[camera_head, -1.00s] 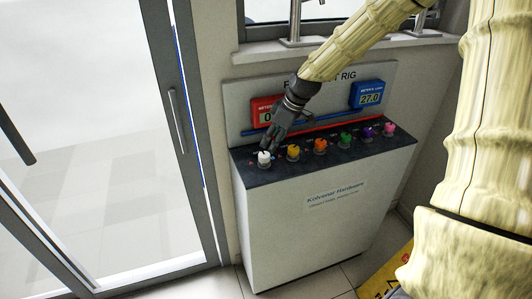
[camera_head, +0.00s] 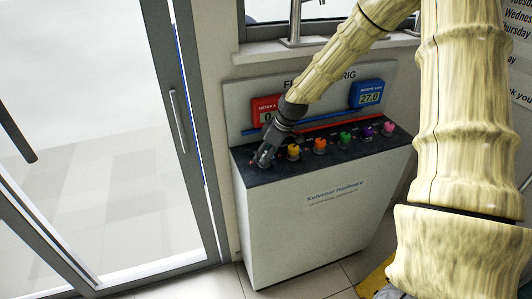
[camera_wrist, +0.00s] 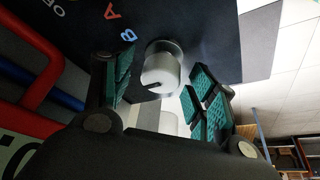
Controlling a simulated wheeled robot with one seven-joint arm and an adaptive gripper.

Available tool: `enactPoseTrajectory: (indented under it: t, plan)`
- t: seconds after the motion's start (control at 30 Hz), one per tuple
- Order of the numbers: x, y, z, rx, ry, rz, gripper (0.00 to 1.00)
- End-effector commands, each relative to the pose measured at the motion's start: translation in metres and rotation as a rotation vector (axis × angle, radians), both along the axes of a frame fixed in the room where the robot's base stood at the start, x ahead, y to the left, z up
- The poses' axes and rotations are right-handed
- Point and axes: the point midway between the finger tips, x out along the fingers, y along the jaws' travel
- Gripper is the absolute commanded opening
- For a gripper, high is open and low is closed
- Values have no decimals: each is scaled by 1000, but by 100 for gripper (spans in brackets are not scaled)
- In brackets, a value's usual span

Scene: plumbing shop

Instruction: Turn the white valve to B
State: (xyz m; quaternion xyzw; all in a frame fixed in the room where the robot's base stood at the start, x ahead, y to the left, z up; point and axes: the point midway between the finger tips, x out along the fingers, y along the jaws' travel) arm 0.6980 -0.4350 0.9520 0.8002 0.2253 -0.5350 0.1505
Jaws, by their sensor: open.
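The white valve (camera_wrist: 160,68) is a round knob with a dark slot mark, on the dark top of the test rig (camera_head: 325,155). In the wrist view it sits between my open gripper's (camera_wrist: 165,85) green-padded fingers, with a gap to the left finger; I cannot tell whether the right one touches it. Beside it are a blue letter B (camera_wrist: 128,35), a red letter A (camera_wrist: 112,12) and part of a white OFF label (camera_wrist: 50,8). In the head view my gripper (camera_head: 265,158) is over the left end of the rig and hides the white valve.
Yellow (camera_head: 293,151), orange (camera_head: 319,145), green (camera_head: 345,138), purple (camera_head: 367,131) and pink (camera_head: 388,128) valves stand in a row to the right. Red (camera_head: 264,108) and blue (camera_head: 367,93) meters and red and blue pipes are behind. A glass door (camera_head: 100,150) is at left.

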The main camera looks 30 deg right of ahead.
Motion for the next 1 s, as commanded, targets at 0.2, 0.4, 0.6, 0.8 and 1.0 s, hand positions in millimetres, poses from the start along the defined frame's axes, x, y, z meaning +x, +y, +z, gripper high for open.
enactPoseTrajectory:
  t: [0.2, 0.4, 0.6, 0.8, 1.0]
  plan:
    - [0, 0, -1, 0, 0, 0, 58]
    - [0, 0, 0, 0, 0, 0, 29]
    - [0, 0, 0, -1, 0, 0, 13]
    - [1, 0, 0, -1, -1, -25, 13]
    - [1, 0, 1, -2, 0, -118, 13]
